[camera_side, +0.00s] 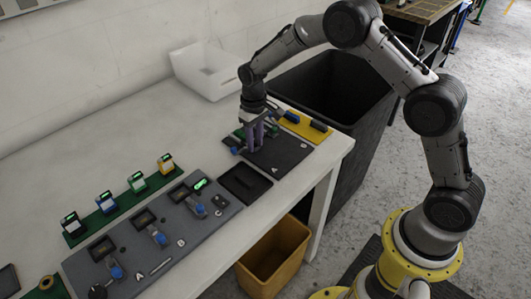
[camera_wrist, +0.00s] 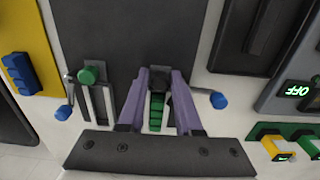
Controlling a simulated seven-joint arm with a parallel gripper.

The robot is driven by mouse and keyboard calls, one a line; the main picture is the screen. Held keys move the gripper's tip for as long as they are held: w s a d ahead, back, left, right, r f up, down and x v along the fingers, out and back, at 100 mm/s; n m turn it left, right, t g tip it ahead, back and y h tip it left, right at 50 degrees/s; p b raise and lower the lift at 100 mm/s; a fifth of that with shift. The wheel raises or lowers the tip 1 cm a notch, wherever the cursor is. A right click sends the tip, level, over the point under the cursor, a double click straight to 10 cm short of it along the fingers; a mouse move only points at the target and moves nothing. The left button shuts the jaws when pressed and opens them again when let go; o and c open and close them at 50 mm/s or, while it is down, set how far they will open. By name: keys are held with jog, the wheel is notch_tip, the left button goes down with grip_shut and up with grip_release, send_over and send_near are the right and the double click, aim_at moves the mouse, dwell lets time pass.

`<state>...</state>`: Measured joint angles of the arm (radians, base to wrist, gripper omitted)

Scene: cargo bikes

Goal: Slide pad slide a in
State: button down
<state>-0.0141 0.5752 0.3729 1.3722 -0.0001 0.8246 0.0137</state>
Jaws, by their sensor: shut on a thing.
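The dark board marked A (camera_side: 286,160) lies flat near the table's right end. It fills the middle of the wrist view (camera_wrist: 110,30). My gripper (camera_side: 254,149) is down at its far edge, with purple fingers. In the wrist view my gripper (camera_wrist: 162,80) is shut on a small dark block, which I take to be pad slide A (camera_wrist: 159,76). A green ribbed part (camera_wrist: 156,108) shows between the fingers. A second slot with a green knob (camera_wrist: 89,75) and pale rails lies to the left. How deep the slide sits is hidden by the fingers.
Blue-tipped levers (camera_wrist: 62,112) flank the slots, one on the right (camera_wrist: 218,100). A yellow plate with blue blocks (camera_side: 303,127) lies beside the board. A dark tray (camera_side: 246,183) and grey panel (camera_side: 150,248) lie nearer. A large black bin (camera_side: 335,90) stands beyond the table edge.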

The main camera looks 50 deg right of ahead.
jog(key=shift+w+r, duration=0.1)
jog(key=c, duration=0.9)
grip_release()
jog(key=shift+w+r, duration=0.1)
jog(key=shift+r, duration=2.15)
jog(key=shift+s+r, duration=0.45)
jog(key=shift+s, duration=0.6)
jog(key=shift+s+r, duration=0.5)
jog(key=shift+s, duration=0.6)
jog(key=shift+s+r, duration=0.45)
jog(key=shift+s, duration=0.6)
jog(key=shift+r, duration=0.1)
